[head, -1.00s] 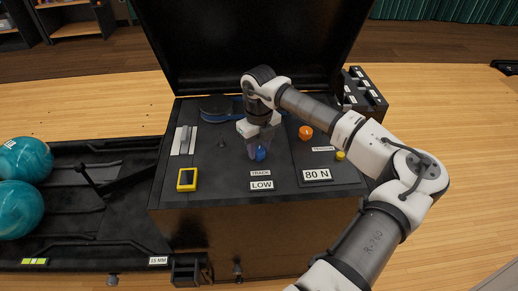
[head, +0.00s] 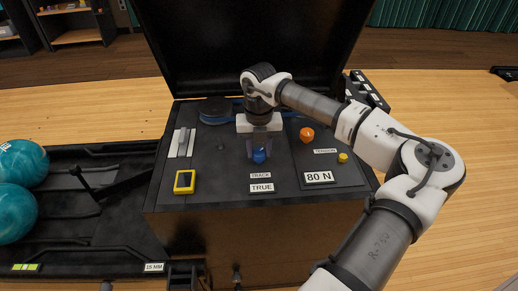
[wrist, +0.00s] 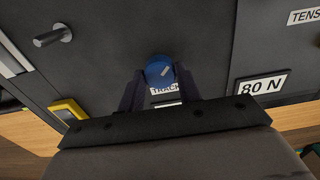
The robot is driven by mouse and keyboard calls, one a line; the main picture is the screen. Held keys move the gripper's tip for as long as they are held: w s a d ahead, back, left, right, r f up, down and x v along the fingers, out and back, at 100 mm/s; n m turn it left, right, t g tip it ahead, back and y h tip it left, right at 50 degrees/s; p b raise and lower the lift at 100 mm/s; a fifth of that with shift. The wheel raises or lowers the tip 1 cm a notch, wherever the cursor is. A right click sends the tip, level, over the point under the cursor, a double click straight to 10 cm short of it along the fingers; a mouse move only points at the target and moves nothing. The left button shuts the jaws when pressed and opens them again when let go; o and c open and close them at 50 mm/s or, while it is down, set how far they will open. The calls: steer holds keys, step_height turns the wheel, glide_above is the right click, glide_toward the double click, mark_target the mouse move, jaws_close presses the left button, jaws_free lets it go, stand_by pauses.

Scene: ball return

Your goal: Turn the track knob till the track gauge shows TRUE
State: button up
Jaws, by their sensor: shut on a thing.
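The blue track knob (head: 259,156) stands on the black machine top, behind the TRACK label (head: 261,175). The track gauge (head: 261,188) below that label reads TRUE. My gripper (head: 260,153) points down over the knob and is shut on it. In the wrist view the knob (wrist: 159,70) sits between the tips of the two dark fingers, with a light mark on its top running at a slant. The gauge is mostly hidden there behind my gripper.
An orange knob (head: 307,134), a small yellow knob (head: 343,158) and an 80 N gauge (head: 319,177) are to the right. A yellow-framed device (head: 184,181) lies at the left. The raised black lid (head: 245,50) stands behind. Teal balls (head: 18,185) rest at far left.

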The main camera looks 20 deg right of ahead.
mark_target(259, 152)
stand_by(0.3)
steer(key=o, duration=1)
steer(key=shift+r, duration=0.1)
step_height(259, 152, up, 14)
steer(key=shift+p, duration=0.3)
steer(key=shift+f, duration=0.2)
